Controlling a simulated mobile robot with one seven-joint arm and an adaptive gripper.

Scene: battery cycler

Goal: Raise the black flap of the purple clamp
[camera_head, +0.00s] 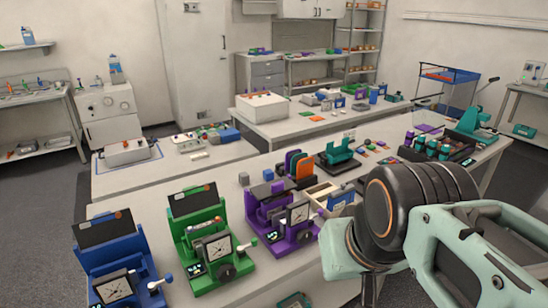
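The purple clamp (291,239) stands on the near bench, the rightmost in a row of three similar clamps. Its black flap (262,191) lies low and nearly flat across the top of the frame, unlike the tilted-up panels on its neighbours. My gripper is not in view.
The green clamp (205,244) and the blue clamp (124,276) stand to the left, with black panels raised. An orange and purple rack (298,167), a teal device (339,153) and a wooden tray (322,194) sit behind and right. A bare bench strip (262,277) lies in front.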

